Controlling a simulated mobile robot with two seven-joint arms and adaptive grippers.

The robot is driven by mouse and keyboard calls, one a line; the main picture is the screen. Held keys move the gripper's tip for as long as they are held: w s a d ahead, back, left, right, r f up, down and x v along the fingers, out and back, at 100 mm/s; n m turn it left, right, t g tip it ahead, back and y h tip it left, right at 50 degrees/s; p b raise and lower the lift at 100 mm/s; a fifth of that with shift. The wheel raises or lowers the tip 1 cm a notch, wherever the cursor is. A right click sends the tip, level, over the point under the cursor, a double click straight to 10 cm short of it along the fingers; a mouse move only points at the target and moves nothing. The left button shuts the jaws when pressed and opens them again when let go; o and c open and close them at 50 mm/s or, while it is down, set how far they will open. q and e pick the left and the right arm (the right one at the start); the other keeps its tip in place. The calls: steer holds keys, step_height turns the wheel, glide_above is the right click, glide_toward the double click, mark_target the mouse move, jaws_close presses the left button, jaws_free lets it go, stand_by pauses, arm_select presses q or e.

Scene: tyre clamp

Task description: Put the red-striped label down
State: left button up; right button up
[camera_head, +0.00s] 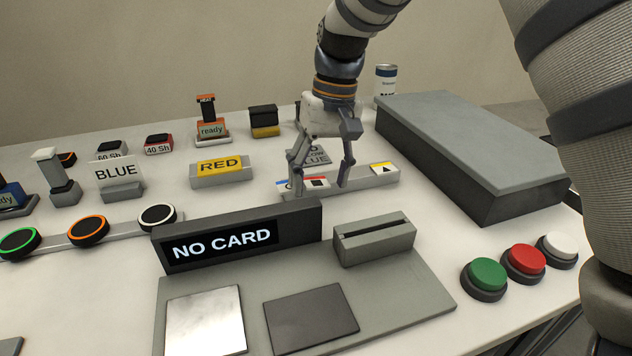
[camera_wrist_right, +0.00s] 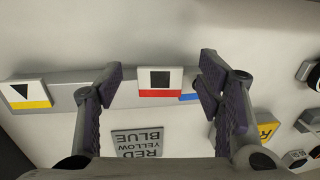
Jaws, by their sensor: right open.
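The red-striped label, a white tile with a black square over a red band, stands on a grey rail (camera_head: 360,179). It shows in the head view (camera_head: 318,182) and in the middle of the right wrist view (camera_wrist_right: 160,82). My right gripper (camera_head: 321,186) is open, with one finger on each side of the label. In the right wrist view, its fingers (camera_wrist_right: 163,76) show gaps to both sides of the label. My left gripper is out of view.
A yellow-striped triangle label (camera_head: 383,168) and a partly hidden blue-striped label (camera_head: 289,186) share the rail. A RED sign (camera_head: 220,167) stands left. In front are a NO CARD display (camera_head: 223,243) and a slotted block (camera_head: 374,240). A large grey box (camera_head: 470,150) lies right.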

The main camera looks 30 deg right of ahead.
steer(key=shift+f, duration=0.15)
steer(key=c, duration=0.9)
